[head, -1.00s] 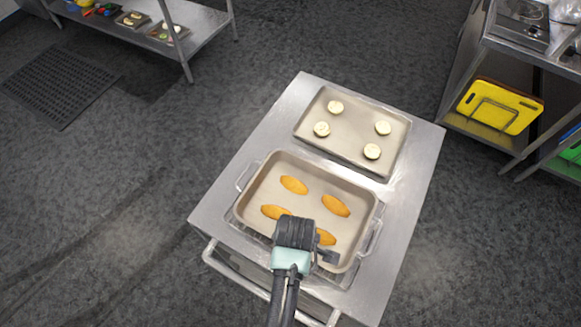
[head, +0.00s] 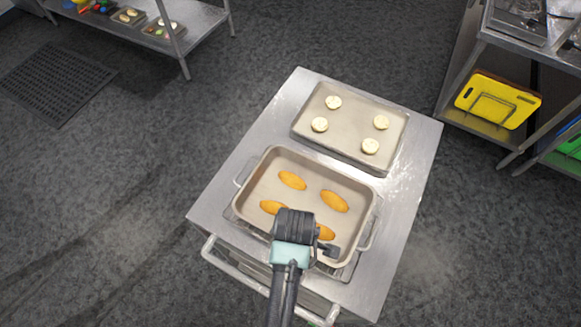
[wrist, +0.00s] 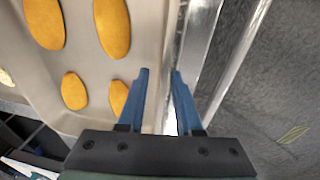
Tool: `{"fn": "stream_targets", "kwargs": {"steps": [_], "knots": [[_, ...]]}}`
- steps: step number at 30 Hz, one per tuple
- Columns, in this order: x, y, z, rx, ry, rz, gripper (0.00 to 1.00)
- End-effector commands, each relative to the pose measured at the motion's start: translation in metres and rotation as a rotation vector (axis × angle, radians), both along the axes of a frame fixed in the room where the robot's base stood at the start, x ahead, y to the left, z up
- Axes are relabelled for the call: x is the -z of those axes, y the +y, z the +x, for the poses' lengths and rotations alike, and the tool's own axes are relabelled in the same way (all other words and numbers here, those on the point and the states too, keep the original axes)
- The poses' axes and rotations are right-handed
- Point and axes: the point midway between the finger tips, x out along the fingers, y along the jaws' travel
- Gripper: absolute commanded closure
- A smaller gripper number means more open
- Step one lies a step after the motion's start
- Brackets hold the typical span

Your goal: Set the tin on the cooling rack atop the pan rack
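The tin (head: 262,190) is a deep beige pan with side handles, holding several orange oval pastries. It sits level on the wire cooling rack (head: 347,277), whose edges show around its near side. The cooling rack lies on the steel top of the pan rack (head: 408,215). My gripper (wrist: 160,72) is at the tin's near wall, its blue fingers slightly apart near the rim in the wrist view. The tin also shows there (wrist: 150,40). I see a gap between the fingers. My gripper's body hides part of the tin's near side in the head view.
A shallow tray (head: 350,119) with several pale round pieces lies behind the tin on the same top. A shelf unit with a yellow board (head: 497,100) stands at the right. A steel table (head: 200,17) stands at the back left. Floor surrounds the pan rack.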

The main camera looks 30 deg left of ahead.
Motion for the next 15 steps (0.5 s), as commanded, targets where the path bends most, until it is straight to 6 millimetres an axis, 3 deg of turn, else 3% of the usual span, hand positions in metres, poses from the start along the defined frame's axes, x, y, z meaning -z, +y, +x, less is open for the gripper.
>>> {"fn": "stream_targets", "kwargs": {"steps": [15], "knots": [[-0.092, -0.009, -0.011, 0.001, -0.005, 0.002, 0.66]]}}
